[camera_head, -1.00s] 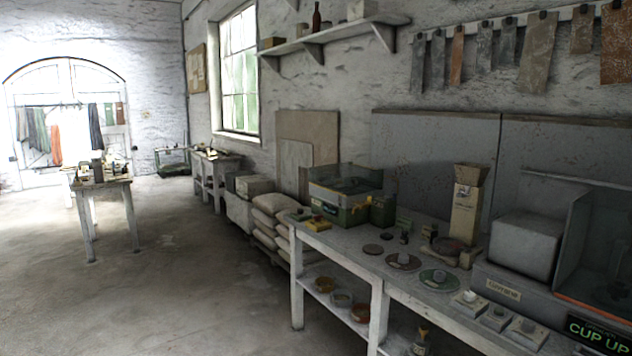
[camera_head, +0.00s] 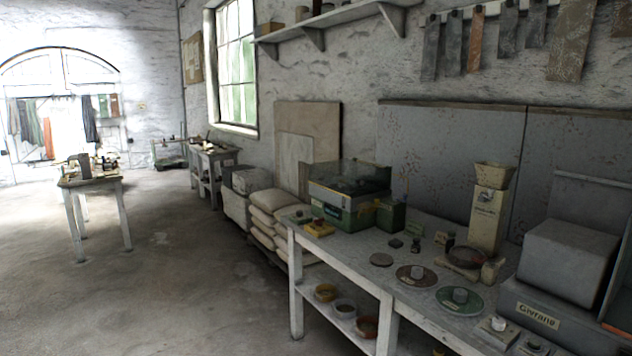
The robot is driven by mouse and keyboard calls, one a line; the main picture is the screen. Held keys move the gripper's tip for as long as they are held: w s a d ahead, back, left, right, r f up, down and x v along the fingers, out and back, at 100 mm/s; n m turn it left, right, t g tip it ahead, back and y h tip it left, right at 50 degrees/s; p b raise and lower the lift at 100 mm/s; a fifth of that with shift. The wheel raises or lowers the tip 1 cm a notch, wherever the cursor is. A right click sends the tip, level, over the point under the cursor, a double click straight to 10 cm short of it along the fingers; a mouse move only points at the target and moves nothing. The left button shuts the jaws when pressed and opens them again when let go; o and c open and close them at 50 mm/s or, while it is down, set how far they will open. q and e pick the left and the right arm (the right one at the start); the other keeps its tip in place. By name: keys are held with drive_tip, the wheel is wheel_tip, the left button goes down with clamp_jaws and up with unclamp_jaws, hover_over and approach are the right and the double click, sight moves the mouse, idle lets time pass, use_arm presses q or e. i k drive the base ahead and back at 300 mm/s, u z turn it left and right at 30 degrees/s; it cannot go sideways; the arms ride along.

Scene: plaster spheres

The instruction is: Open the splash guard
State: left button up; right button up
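A green and grey machine (camera_head: 350,208) with a clear, smoky box-like guard (camera_head: 352,178) on top stands at the far end of the long workbench (camera_head: 342,259). The guard appears to be down over the machine; its hinge and any handle are too small to make out. A second clear panel shows at the right edge, cut off by the frame, beside a grey box (camera_head: 566,262). I cannot tell from the labels which of the two is the splash guard. Neither of my grippers is in view.
A beige hopper unit (camera_head: 489,212), a green disc (camera_head: 460,300) and a dark disc (camera_head: 416,275) stand on the workbench. White sacks (camera_head: 268,215) lie beyond its left end. A small table (camera_head: 90,186) stands at left. The concrete floor (camera_head: 180,290) between is clear.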

sight(350, 168)
drive_tip(key=u, duration=0.1)
drive_tip(key=i, duration=1)
drive_tip(key=u, duration=0.4)
drive_tip(key=i, duration=2.5)
drive_tip(key=z, duration=0.1)
